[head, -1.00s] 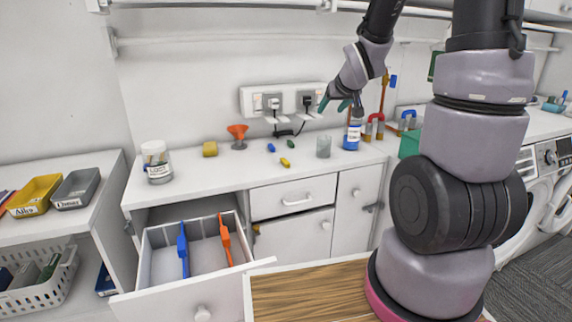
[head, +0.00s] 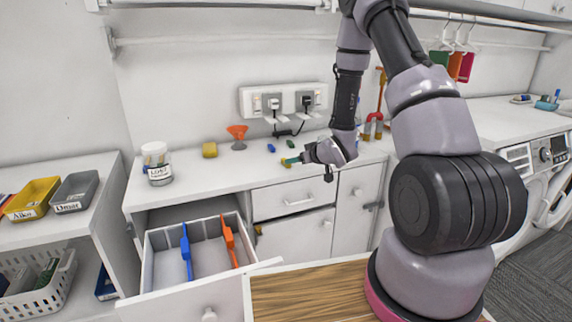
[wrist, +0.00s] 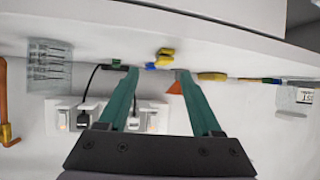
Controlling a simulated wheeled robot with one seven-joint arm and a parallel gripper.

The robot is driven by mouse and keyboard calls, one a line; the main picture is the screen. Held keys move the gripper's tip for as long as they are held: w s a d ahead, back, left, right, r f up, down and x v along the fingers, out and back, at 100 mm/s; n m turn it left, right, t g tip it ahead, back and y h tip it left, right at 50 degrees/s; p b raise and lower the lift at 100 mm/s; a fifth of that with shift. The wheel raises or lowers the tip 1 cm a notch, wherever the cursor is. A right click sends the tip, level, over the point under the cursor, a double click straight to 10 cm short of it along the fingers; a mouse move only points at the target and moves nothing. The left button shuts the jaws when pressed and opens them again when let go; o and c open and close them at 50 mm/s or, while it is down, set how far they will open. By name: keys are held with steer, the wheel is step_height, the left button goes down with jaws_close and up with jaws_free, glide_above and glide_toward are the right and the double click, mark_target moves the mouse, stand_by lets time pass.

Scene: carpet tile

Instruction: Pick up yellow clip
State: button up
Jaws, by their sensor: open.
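The yellow clip (wrist: 164,57) lies on the white counter and shows in the wrist view, between the lines of my two fingers and a little beyond their tips. In the head view the yellow clip (head: 285,164) is small and partly covered by my fingertips. My gripper (wrist: 157,72) has teal fingers spread apart with nothing between them. In the head view my gripper (head: 291,160) is low over the counter, close to the clip. A blue clip (wrist: 150,66) lies just beside the yellow one, and a green clip (wrist: 116,63) lies to its left in the wrist view.
A clear beaker (wrist: 48,62) stands at the wrist view's left. An open drawer (head: 163,287) juts out below. Sockets (head: 283,99) with plugs are behind.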

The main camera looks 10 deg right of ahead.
steer(key=shift+x, duration=2.8)
steer(key=shift+s+a, duration=0.1)
steer(key=shift+a, duration=0.1)
jaws_close()
